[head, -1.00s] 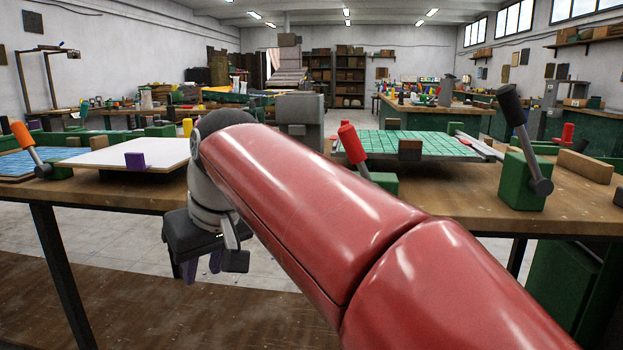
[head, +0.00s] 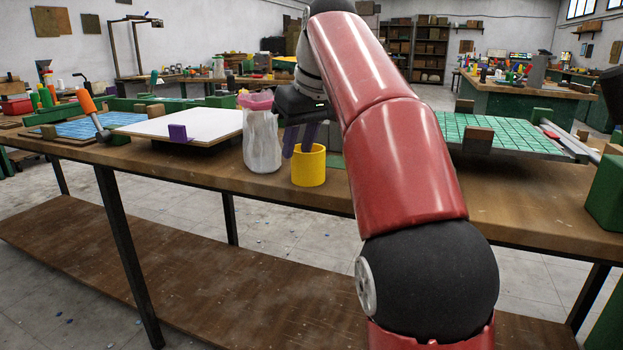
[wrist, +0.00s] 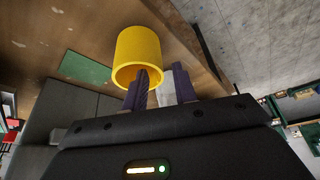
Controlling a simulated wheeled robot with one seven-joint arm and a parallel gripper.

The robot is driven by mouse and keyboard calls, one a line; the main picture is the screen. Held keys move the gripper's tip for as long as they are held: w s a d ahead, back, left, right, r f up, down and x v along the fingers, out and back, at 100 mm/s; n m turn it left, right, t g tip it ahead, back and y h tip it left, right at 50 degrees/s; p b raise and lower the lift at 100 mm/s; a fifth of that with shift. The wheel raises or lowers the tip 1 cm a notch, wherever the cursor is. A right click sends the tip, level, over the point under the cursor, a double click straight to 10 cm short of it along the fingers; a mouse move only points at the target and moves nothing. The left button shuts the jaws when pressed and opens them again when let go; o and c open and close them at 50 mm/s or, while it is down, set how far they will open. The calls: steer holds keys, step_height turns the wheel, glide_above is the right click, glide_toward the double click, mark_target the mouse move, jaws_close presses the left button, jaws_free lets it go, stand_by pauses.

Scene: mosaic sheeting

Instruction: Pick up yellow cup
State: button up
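The yellow cup (head: 309,170) stands upright on the wooden bench near its front edge. My gripper (head: 299,145) is above it, pointing down, with its two purple fingers apart. One finger is over the cup's mouth and seems to reach into it; the other is outside, to its left. In the wrist view the cup (wrist: 138,50) has its mouth towards my gripper (wrist: 160,85). The fingers look open around the cup's near wall; whether they touch it I cannot tell.
A whitish, pink-topped container (head: 262,138) stands close left of the cup. Further left is a white board (head: 185,122) with a purple block (head: 178,133). A green tiled sheet (head: 500,135) lies to the right, beyond my arm. A lower shelf (head: 150,235) runs under the bench.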

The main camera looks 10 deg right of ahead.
mark_target(292, 178)
steer(key=b+x, duration=0.1)
steer(key=x, duration=0.3)
steer(key=shift+s+d+f, duration=0.1)
steer(key=shift+s+f, duration=0.05)
jaws_close()
